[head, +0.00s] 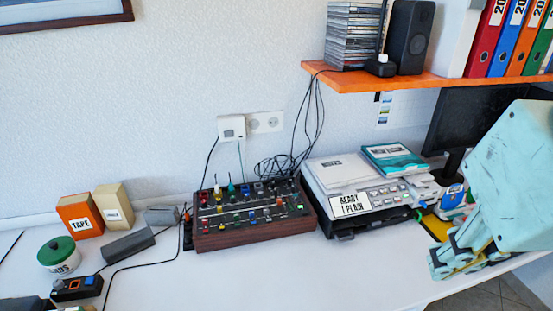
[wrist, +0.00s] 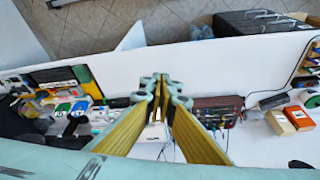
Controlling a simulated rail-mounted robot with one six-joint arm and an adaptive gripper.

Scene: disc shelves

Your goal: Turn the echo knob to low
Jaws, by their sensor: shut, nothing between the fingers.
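A wood-sided mixer box (head: 252,240) with a dark top and several coloured knobs stands on the white table in the middle of the head view. It also shows right of centre in the wrist view (wrist: 218,101). The knob labels are too small to read, so I cannot tell which one is the echo knob or where it points. My gripper (head: 437,264) is at the right of the head view, well apart from the mixer. In the wrist view its yellow fingers meet at the tips (wrist: 161,84), shut and empty.
A grey-white machine (head: 335,175) with a paper sign stands right of the mixer. A dark monitor (head: 480,118) is behind my arm. An orange shelf (head: 420,82) overhangs the back right. Boxes (head: 80,213) and cables lie left. The table front before the mixer is clear.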

